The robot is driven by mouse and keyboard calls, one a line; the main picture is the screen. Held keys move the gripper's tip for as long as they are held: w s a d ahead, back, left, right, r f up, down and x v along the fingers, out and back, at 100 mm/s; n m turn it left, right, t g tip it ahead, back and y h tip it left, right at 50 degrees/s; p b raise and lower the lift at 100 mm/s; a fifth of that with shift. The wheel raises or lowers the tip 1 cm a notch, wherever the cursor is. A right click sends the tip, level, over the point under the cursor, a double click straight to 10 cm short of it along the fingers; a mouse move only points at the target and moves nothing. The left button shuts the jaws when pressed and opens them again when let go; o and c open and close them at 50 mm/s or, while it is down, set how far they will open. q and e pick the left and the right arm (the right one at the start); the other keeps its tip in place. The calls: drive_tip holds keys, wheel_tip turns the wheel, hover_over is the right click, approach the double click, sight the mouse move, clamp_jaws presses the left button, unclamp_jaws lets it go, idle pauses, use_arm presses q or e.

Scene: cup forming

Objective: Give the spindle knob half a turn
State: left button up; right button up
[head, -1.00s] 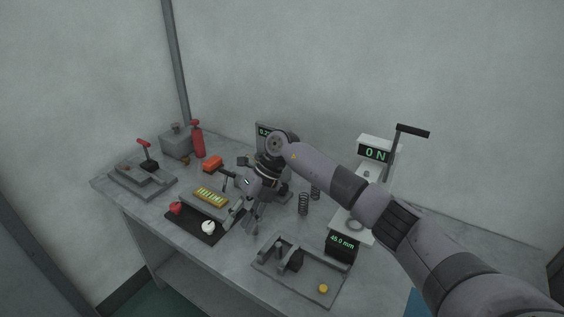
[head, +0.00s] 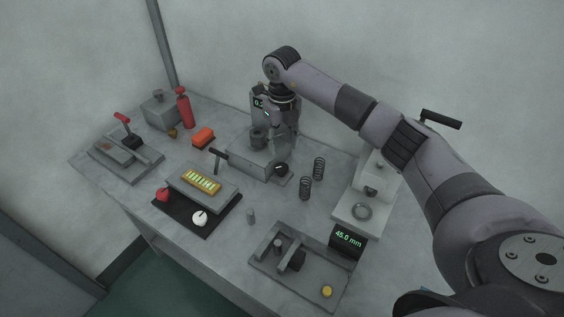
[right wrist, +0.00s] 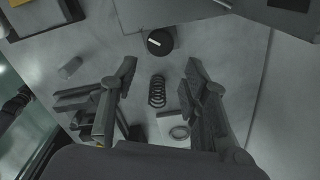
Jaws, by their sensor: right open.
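The spindle knob (head: 282,169) is a small round black knob at the front right of a grey block-shaped unit (head: 247,157) in the head view. In the right wrist view the knob (right wrist: 159,42) shows a white pointer line and lies just beyond the gap between my fingertips. My right gripper (head: 286,143) points down above and behind the knob, near the unit's display. In the right wrist view the right gripper (right wrist: 160,66) has its fingers wide apart, with nothing held. The knob is not between the pads. My left gripper is out of view.
Two dark coil springs (head: 319,168) stand right of the knob. A press with a black handle (head: 441,119) stands farther right. A grey tray (head: 262,262) and a readout of 45.0 mm (head: 348,240) are in front. A black mat (head: 180,217) lies left.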

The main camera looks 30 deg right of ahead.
sight(282, 167)
wheel_tip(282, 167, down, 8)
drive_tip(key=shift+f+p, duration=0.1)
drive_tip(key=shift+p, duration=0.5)
drive_tip(key=shift+f, duration=0.6)
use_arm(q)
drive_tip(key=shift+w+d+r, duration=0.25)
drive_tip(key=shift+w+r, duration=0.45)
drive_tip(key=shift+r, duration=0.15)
use_arm(e)
drive_tip(key=shift+f, duration=0.1)
drive_tip(key=shift+c, duration=0.2)
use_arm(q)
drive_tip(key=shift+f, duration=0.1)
use_arm(e)
drive_tip(key=shift+w, duration=0.1)
drive_tip(key=c, duration=0.8)
